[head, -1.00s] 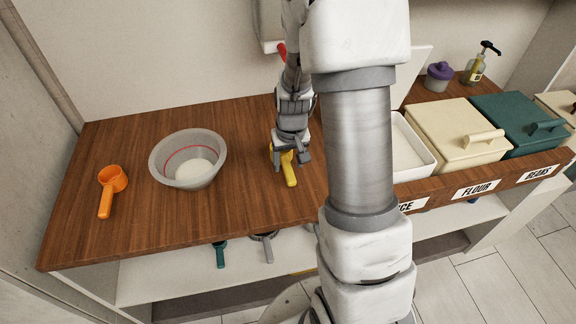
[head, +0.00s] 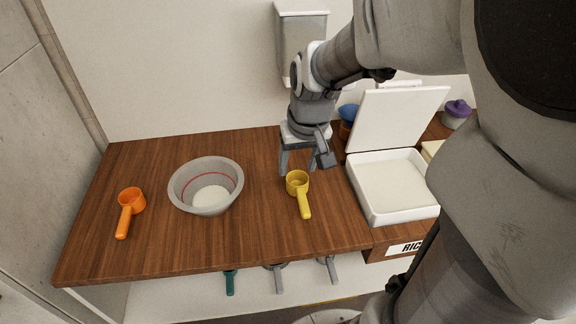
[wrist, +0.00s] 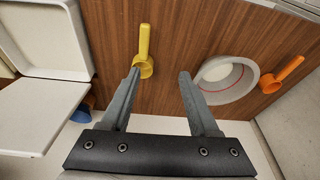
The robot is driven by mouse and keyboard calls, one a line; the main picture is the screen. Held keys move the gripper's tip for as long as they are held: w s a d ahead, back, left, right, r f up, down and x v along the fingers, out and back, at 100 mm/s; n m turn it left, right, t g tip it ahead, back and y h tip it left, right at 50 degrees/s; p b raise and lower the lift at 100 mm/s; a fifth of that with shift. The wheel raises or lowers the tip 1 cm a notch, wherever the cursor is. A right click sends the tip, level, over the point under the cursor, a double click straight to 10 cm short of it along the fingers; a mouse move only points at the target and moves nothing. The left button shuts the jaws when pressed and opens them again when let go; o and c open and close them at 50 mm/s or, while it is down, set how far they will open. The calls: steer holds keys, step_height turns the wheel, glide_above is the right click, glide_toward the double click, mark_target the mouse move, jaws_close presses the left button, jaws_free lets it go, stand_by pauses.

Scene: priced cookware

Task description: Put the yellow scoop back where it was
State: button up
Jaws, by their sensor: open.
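The yellow scoop (head: 299,187) lies on the wooden counter between the grey bowl and the rice bin, its handle toward the front edge. It also shows in the wrist view (wrist: 144,42), beyond the left fingertip, which overlaps its cup in the picture. My gripper (head: 305,166) is open and empty, behind the scoop and apparently raised off the counter. Its two fingers stand wide apart in the wrist view (wrist: 159,74), with nothing between them.
The grey bowl (head: 180,187) with a red line holds white contents. An orange scoop (head: 131,203) lies at the left. The rice bin (head: 362,200) stands open at the right, its white lid (head: 400,120) upright. Several utensils hang under the front edge. Bare counter surrounds the yellow scoop.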

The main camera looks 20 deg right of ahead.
steer(key=s+a+r+t, duration=0.1)
steer(key=s+a+r, duration=0.1)
steer(key=s+r, duration=0.2)
steer(key=s+a+r+n+t, duration=0.1)
steer(key=s+a+r, duration=0.2)
steer(key=s, duration=0.5)
steer(key=shift+s+a+r+n+t, duration=0.15)
steer(key=shift+s+r+n+t, duration=0.2)
steer(key=shift+r, duration=0.45)
steer(key=shift+s+r, duration=0.1)
